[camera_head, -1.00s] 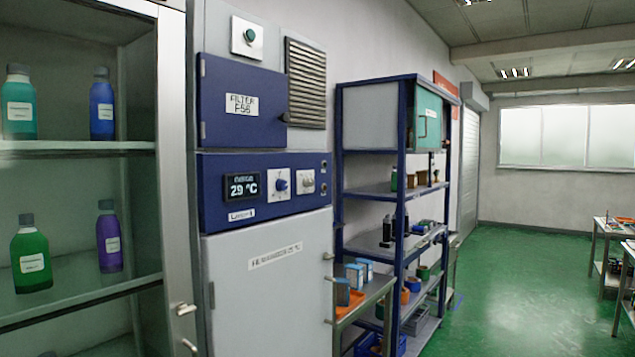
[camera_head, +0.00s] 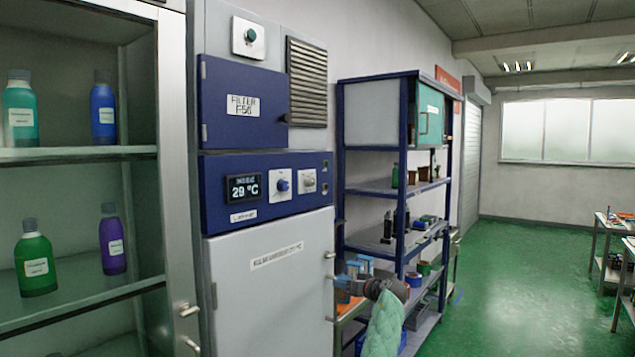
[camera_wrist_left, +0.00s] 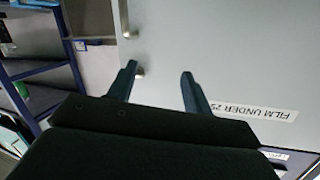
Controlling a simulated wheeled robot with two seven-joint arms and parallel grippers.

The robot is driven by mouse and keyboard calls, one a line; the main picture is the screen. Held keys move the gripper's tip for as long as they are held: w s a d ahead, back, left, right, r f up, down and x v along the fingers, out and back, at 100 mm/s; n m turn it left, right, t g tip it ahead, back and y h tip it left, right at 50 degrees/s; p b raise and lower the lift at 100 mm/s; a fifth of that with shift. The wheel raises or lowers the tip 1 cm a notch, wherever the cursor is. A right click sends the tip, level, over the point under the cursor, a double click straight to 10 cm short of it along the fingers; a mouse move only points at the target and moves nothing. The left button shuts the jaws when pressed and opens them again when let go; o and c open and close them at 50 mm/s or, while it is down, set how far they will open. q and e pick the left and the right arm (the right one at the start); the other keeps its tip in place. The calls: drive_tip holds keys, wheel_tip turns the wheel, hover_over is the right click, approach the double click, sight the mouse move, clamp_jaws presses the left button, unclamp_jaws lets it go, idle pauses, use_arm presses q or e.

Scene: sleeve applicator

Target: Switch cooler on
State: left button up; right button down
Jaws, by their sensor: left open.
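The cooler is a tall grey cabinet with a blue control panel (camera_head: 225,208). The panel carries a display (camera_head: 243,188) reading 29 °C, a blue knob (camera_head: 283,185) on a white plate, and a white switch plate (camera_head: 309,181). I cannot tell the switch's position. A round green button (camera_head: 250,36) sits on a white plate at the top. My left gripper (camera_head: 345,286) is at the lower right of the cabinet, below the panel. In the left wrist view its fingers (camera_wrist_left: 158,72) are apart and empty in front of the grey door (camera_wrist_left: 220,50). My right gripper is not in view.
A glass-shelved cabinet (camera_head: 80,153) with bottles stands at the left. A blue shelf rack (camera_head: 370,187) with goods is right of the cooler, and a low table with boxes (camera_head: 358,266) is near my gripper. Door handles (camera_head: 330,255) protrude. Green floor (camera_head: 510,290) is open at right.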

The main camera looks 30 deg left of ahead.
use_arm(q)
wheel_tip(320, 180, up, 18)
drive_tip(key=a+n+g+y, duration=0.2)
drive_tip(key=n, duration=0.2)
drive_tip(key=n+g+y+p, duration=0.1)
drive_tip(key=n+g+p, duration=0.1)
drive_tip(key=n, duration=0.1)
approach(313, 182)
drive_tip(key=a+p, duration=0.1)
drive_tip(key=a, duration=0.2)
drive_tip(key=a+p, duration=0.2)
drive_tip(key=a, duration=0.2)
drive_tip(key=shift+w+a+r, duration=0.15)
drive_tip(key=shift+w, duration=0.1)
drive_tip(key=shift+w+a+p, duration=0.1)
drive_tip(key=shift+a+p, duration=0.2)
drive_tip(key=shift+a, duration=0.1)
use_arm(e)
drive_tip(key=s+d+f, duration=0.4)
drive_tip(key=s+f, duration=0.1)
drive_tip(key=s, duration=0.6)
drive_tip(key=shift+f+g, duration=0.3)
use_arm(q)
drive_tip(key=shift+c, duration=0.2)
drive_tip(key=c, duration=0.9)
